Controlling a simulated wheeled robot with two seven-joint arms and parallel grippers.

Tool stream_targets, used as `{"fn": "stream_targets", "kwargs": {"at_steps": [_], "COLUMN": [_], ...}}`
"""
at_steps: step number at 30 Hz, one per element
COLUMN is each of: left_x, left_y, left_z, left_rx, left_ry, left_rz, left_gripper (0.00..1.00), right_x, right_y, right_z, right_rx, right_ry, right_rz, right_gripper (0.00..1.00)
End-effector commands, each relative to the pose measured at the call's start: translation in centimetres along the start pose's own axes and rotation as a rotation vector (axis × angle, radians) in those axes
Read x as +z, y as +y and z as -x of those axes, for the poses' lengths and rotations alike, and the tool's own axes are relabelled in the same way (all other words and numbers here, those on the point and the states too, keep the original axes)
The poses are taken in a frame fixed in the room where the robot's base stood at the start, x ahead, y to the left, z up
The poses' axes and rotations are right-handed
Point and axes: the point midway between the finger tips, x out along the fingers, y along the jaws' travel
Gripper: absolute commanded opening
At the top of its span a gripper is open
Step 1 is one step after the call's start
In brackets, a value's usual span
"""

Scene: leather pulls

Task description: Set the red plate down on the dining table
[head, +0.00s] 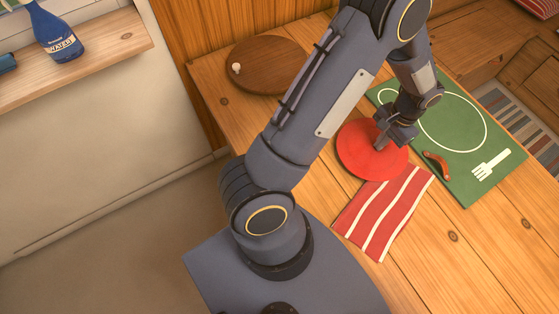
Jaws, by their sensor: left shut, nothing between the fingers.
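The red plate (360,160) is a round disc at the dining table (445,265), between a green placemat and a striped cloth. It looks level, and I cannot tell whether it rests fully on the table top. My left gripper (384,143) is over the plate, its fingers pointing down at the plate's upper right part. The fingers are shut with nothing between them. My arm hides the area behind the plate's upper edge. My right gripper is not in view.
A green placemat (465,185) with a printed plate outline and fork lies to the right, with a small brown-red curved piece (436,164) on it. A red striped cloth (380,215) lies below the plate. A round wooden board (262,65) is at the back; a blue bottle (55,30) stands on a shelf.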

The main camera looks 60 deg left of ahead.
Motion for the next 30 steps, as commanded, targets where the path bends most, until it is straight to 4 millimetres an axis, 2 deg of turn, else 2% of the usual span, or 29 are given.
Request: {"fn": "stream_targets", "kwargs": {"at_steps": [2,9,16,20,30], "left_x": [-0.1,0.2,-0.1,-2.0,-8.9], "left_y": [-0.1,-0.1,-0.3,-0.2,-0.2], "left_z": [-0.7,1.0,0.8,1.3,2.5], "left_rx": [-0.002,-0.002,-0.003,-0.003,-0.002], "left_ry": [0.001,0.002,0.004,0.005,0.005], "left_rz": [0.001,0.001,0.001,0.001,0.001], "left_gripper": [0.0,0.0,0.0,0.0,0.0], "right_x": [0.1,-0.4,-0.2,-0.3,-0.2], "right_y": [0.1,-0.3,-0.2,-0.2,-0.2], "right_z": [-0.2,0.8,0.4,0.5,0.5], "right_rx": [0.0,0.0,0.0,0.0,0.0], "right_ry": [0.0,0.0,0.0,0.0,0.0], "right_rz": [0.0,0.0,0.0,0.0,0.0], "right_gripper": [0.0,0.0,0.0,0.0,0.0]}}
